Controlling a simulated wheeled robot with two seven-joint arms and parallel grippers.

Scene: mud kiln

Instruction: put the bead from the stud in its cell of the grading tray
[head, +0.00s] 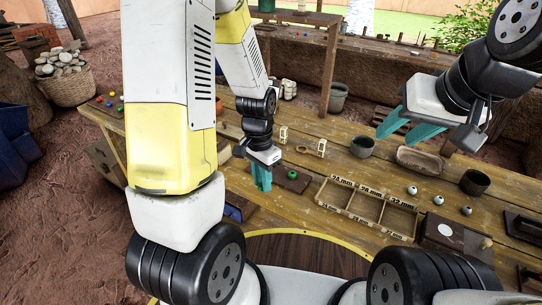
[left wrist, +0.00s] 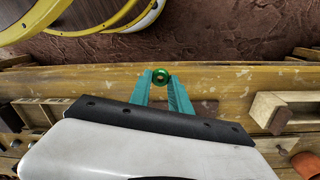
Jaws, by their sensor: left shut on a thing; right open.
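My left gripper (head: 262,178) points down over the table, left of the grading tray. In the left wrist view its teal fingers (left wrist: 161,84) are shut on a green bead (left wrist: 160,82) with a dark hole; fingers hide the bead in the head view. The grading tray (head: 362,222) is a wooden box with three cells, labelled 24, 28 and 32 mm; no bead shows in them. My right gripper (head: 408,125) is open and empty at upper right.
Several grey-green beads (head: 438,199) sit right of the tray. A dark cup (head: 475,182), a shallow clay dish (head: 420,161) and a grey bowl (head: 360,147) stand behind it.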

